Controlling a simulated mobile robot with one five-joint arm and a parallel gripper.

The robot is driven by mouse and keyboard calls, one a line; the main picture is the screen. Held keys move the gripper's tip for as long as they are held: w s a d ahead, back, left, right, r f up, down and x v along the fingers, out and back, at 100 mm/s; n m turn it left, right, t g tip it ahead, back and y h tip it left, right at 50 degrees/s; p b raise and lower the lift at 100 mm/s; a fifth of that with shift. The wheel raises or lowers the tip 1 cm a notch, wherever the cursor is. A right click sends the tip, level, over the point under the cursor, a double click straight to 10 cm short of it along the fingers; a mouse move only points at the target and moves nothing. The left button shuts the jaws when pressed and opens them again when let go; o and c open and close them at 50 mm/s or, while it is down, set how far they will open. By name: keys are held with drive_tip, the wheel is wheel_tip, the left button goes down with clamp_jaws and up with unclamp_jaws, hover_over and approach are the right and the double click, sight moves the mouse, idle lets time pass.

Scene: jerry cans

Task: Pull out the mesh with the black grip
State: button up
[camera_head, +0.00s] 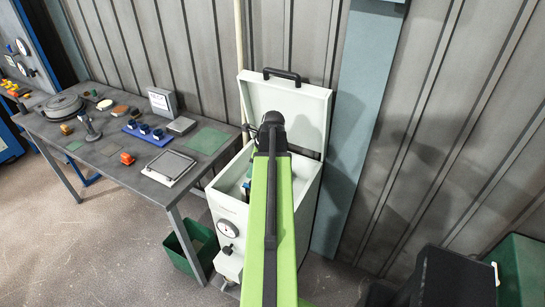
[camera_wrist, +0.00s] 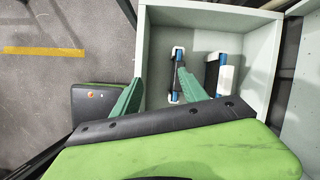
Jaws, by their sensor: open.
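The open pale box (camera_head: 232,208) stands right of the workbench, and its inside wall shows in the wrist view (camera_wrist: 262,62). In the wrist view, two handle-like pieces with blue and white ends lie inside the box. The right piece (camera_wrist: 223,75) has a wide black bar, which looks like the black grip. The left piece (camera_wrist: 178,52) is thinner and partly behind my right finger. No mesh can be made out. My gripper (camera_wrist: 160,75) is open and empty over the box, its green fingers apart, with the right finger overlapping the left piece. In the head view, my arm hides most of the box's inside.
The box's lid (camera_head: 285,108), with a black handle (camera_head: 281,74), stands raised against the corrugated wall. A workbench (camera_head: 120,178) with several tools and trays is to the left. A green bin (camera_head: 186,258) sits on the floor beside the box.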

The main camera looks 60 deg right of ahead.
drive_tip(key=s+d+m, duration=0.4)
drive_tip(key=s+d, duration=0.1)
drive_tip(key=s, duration=0.1)
drive_tip(key=shift+t, duration=0.3)
drive_tip(key=b+x, duration=1)
drive_tip(key=x, duration=0.1)
drive_tip(key=b+x, duration=0.6)
drive_tip(key=shift+w+d, duration=0.15)
drive_tip(key=shift+w, duration=0.15)
drive_tip(key=shift+r, duration=0.15)
clamp_jaws()
drive_tip(key=shift+r+p, duration=0.65)
drive_tip(key=shift+p, duration=0.05)
wheel_tip(320, 180, up, 13)
drive_tip(key=p, duration=1.3)
